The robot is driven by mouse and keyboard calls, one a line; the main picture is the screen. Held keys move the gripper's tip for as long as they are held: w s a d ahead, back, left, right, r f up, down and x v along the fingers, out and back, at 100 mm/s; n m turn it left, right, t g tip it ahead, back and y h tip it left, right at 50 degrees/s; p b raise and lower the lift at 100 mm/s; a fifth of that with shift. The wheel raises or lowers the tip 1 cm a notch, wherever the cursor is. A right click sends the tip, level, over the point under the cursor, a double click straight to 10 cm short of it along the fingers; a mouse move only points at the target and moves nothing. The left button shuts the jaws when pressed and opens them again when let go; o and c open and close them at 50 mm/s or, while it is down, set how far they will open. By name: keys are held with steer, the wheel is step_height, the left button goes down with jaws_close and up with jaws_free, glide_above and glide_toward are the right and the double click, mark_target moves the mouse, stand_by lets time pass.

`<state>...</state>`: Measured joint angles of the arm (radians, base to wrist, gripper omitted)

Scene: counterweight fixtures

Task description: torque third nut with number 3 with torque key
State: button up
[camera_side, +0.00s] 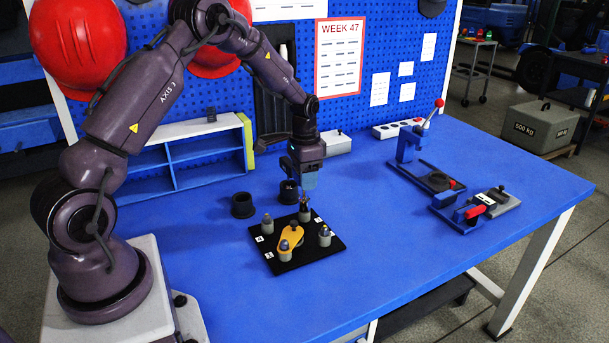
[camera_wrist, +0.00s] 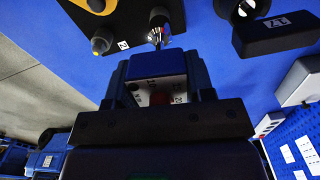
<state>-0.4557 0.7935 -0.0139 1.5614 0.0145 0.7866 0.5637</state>
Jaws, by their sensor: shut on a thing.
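A black plate (camera_side: 322,256) lies on the blue table with several grey posts topped by dark nuts, and a yellow piece (camera_side: 290,239) in its middle. My gripper (camera_side: 305,165) is shut on the torque key (camera_side: 308,181), a blue-bodied tool held upright over the plate's back post (camera_side: 304,214). In the wrist view the key's body (camera_wrist: 158,64) is between the jaws and its thin metal tip (camera_wrist: 160,38) meets or nearly meets that post's nut (camera_wrist: 158,18). I cannot tell whether it is seated. The small number labels are hard to read.
A blue shelf (camera_side: 205,155) is at the back left. A blue lever fixture (camera_side: 410,150) and a red-handled clamp (camera_side: 474,211) stand at the right. The table's front right is clear.

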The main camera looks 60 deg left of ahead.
steer(key=m, duration=0.4)
steer(key=shift+r, duration=0.15)
steer(key=shift+r, duration=1.95)
steer(key=shift+r, duration=1.5)
